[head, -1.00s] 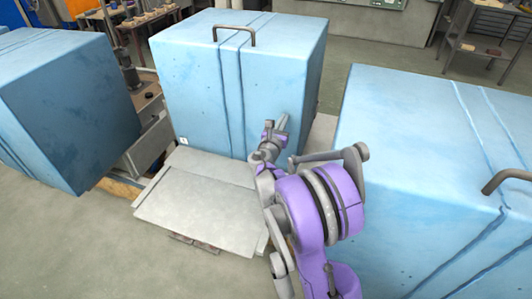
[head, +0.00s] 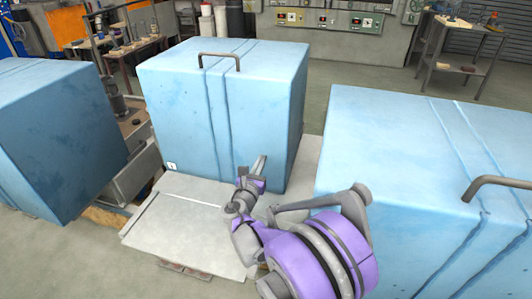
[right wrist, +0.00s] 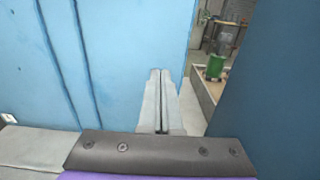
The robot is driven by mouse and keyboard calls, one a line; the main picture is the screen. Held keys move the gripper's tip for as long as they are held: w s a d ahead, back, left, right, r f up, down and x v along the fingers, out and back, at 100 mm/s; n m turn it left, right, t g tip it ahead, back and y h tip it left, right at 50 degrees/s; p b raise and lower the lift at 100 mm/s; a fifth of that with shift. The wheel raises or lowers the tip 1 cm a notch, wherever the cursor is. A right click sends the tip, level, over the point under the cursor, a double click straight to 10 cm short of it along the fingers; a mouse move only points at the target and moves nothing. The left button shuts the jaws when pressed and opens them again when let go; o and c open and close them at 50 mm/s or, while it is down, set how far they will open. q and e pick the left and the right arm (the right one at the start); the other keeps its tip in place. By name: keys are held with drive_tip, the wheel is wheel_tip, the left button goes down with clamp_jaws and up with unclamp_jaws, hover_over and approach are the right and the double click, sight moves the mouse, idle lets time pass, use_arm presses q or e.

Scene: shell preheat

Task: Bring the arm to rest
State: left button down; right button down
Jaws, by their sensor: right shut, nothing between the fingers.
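My right arm, purple and grey, comes in from the bottom of the head view. Its right gripper (head: 259,166) is in front of the middle blue box's front face, towards that box's right side. In the right wrist view the two grey fingers of the right gripper (right wrist: 161,75) lie together, with nothing between them. The middle blue box (head: 265,115) fills the left of the wrist view. I cannot tell how far the fingertips are from it. My left gripper does not show.
A blue box with a handle (head: 400,160) stands close on the right. Another blue box (head: 50,130) stands on the left. A pale flat plate (head: 185,225) lies in front of the middle box. A workbench (head: 125,45) and a shelf table (head: 460,50) stand behind. Grey floor is open at lower left.

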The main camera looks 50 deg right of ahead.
drive_tip(key=v, duration=0.3)
drive_tip(key=shift+r, duration=0.1)
drive_tip(key=s+a+m+y+p, duration=0.3)
drive_tip(key=s+a+m+y, duration=0.2)
drive_tip(key=a, duration=0.6)
drive_tip(key=s+a+f+m+g+y+p, duration=0.1)
drive_tip(key=s+a+m+y+p, duration=0.2)
drive_tip(key=a+m, duration=0.7)
drive_tip(key=s+a+m+y+p, duration=0.3)
drive_tip(key=s+a+m+y, duration=0.4)
drive_tip(key=a, duration=0.5)
drive_tip(key=shift+a+f+m+g+y, duration=0.2)
drive_tip(key=shift+f+m+g+y, duration=0.1)
drive_tip(key=shift+y, duration=0.5)
